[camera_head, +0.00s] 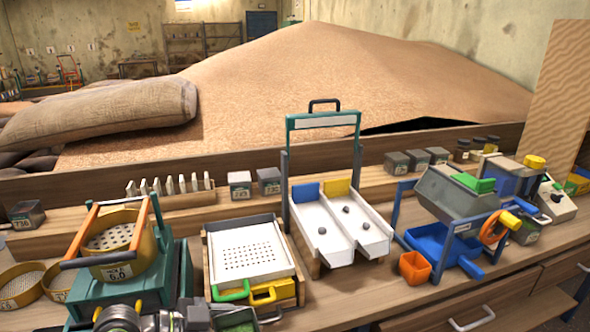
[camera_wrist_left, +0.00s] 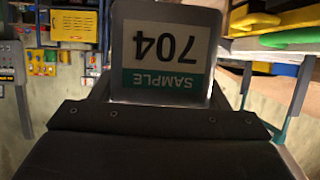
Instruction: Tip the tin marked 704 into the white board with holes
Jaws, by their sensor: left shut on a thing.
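The tin marked 704 (camera_wrist_left: 165,48) fills the upper middle of the left wrist view, its label upside down in that picture. My left gripper (camera_wrist_left: 160,98) is shut on it, with a finger on each side. In the head view the gripper (camera_head: 205,315) comes in at the bottom edge, and the tin (camera_head: 236,319) shows there partly cut off, with green contents. The tin is in front of the white board with holes (camera_head: 250,262), which lies in a tray with a green and a yellow handle. My right gripper is not in view.
A teal sieve stand with a brass sieve (camera_head: 112,243) stands left of the board. A white two-lane chute (camera_head: 340,225) with a few dark lumps is to its right. A grey hopper (camera_head: 450,193) with blue trays stands further right. Grey sample tins (camera_head: 240,184) line the shelf behind.

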